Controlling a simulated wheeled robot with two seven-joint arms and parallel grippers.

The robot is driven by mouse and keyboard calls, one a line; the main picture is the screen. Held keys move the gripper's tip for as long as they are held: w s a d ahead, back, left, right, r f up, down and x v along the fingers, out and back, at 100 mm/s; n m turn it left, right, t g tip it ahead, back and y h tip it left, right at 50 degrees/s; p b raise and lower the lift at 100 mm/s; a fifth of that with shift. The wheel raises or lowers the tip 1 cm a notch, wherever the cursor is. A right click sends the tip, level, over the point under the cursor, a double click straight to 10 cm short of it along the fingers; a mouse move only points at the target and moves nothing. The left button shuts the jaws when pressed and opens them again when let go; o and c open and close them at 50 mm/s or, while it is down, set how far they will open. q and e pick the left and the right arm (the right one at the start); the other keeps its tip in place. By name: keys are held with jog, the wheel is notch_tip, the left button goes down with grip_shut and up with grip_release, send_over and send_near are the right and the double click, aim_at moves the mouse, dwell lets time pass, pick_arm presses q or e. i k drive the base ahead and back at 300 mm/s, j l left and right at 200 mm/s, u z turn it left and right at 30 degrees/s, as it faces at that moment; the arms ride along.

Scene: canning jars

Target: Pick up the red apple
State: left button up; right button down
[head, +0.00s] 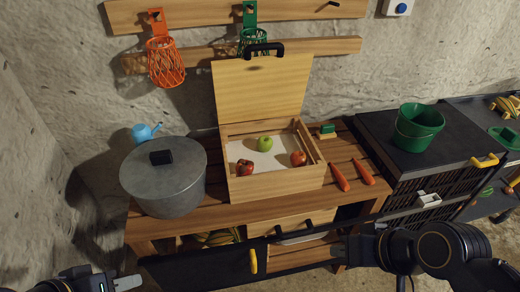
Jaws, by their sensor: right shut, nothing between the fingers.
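Two red apples lie in the open wooden box (275,187) on the bench: one red apple (245,168) at the left near the front, another red apple (298,158) at the right side. A green apple (265,144) lies behind them, towards the back. My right gripper (338,249) is shut and empty, in front of and below the box's right side, apart from the apples. My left gripper (128,282) is at the bottom left edge, partly cut off, far from the box; its opening is unclear.
The box's lid (262,90) stands raised behind it. A large grey pot (165,180) stands left of the box. Two carrots (340,177) and a green-topped item (327,131) lie to its right. A green bucket (418,127) stands on the dark cabinet. Two baskets (166,62) hang above.

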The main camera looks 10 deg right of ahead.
aim_at(244, 168)
jog(key=z, duration=1.55)
jog(key=u, duration=1.35)
jog(key=i+l, duration=0.15)
jog(key=l, duration=0.2)
jog(key=i+l, duration=0.15)
jog(key=l, duration=0.2)
jog(key=i+l, duration=0.2)
jog(key=l, duration=0.2)
jog(key=i+l, duration=0.15)
jog(key=l, duration=0.2)
jog(key=i+l, duration=0.15)
jog(key=l, duration=0.2)
jog(key=u, duration=0.05)
